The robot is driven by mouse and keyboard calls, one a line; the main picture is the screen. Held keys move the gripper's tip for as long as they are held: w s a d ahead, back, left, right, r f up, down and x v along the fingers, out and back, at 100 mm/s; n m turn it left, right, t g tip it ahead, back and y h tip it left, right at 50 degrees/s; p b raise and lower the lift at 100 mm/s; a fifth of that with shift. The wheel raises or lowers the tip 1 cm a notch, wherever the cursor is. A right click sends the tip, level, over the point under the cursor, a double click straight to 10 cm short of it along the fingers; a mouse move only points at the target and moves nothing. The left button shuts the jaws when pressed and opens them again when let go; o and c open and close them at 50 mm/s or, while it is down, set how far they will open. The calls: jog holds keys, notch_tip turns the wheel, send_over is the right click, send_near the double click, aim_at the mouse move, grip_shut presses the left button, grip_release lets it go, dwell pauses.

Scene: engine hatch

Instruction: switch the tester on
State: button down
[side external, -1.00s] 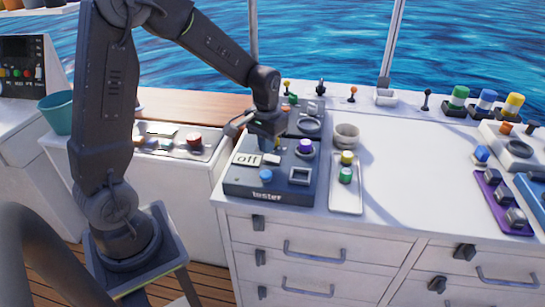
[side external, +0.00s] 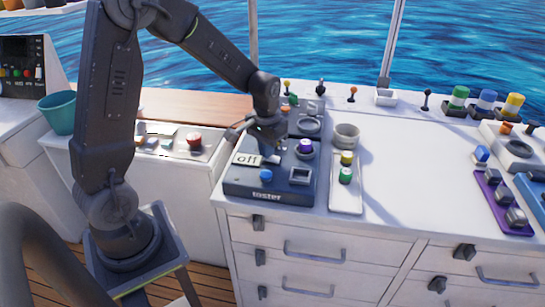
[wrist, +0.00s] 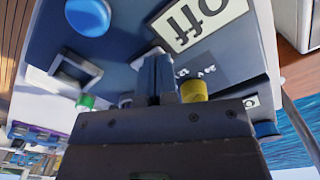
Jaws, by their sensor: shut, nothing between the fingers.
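The tester (side external: 240,185) is a dark box on the front left of the white counter, with its name on the front edge. A white "off" label (side external: 246,159) lies on its top left; it also shows in the wrist view (wrist: 197,20). My gripper (side external: 270,158) is low over the tester, just right of the label. In the wrist view its fingers (wrist: 157,75) are together and empty, beside the label and a yellow knob (wrist: 194,90). The switch itself cannot be made out clearly; the fingers and wrist hide part of the panel.
The tester also carries a blue button (side external: 266,175), a purple knob (side external: 306,146) and a square frame (side external: 300,176). Right of it stand a white tray (side external: 346,202) with yellow and green knobs and a grey ring (side external: 346,136). The counter's middle is clear.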

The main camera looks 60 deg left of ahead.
jog(key=shift+f, duration=0.25)
jog(key=shift+r, duration=3.55)
jog(key=shift+s+d+r, duration=0.1)
jog(key=shift+d+r, duration=0.05)
jog(key=shift+r, duration=0.05)
jog(key=s+d+r+m+t, duration=0.1)
jog(key=s+d+r, duration=0.3)
jog(key=s, duration=0.4)
jog(key=s+d+r+m+t, duration=0.2)
jog(key=s+d+r+t, duration=0.2)
jog(key=s+d, duration=0.2)
jog(key=s, duration=0.2)
jog(key=shift+s+d+r+t, duration=0.2)
jog(key=shift+s+r+t, duration=0.1)
jog(key=shift+s+r, duration=0.1)
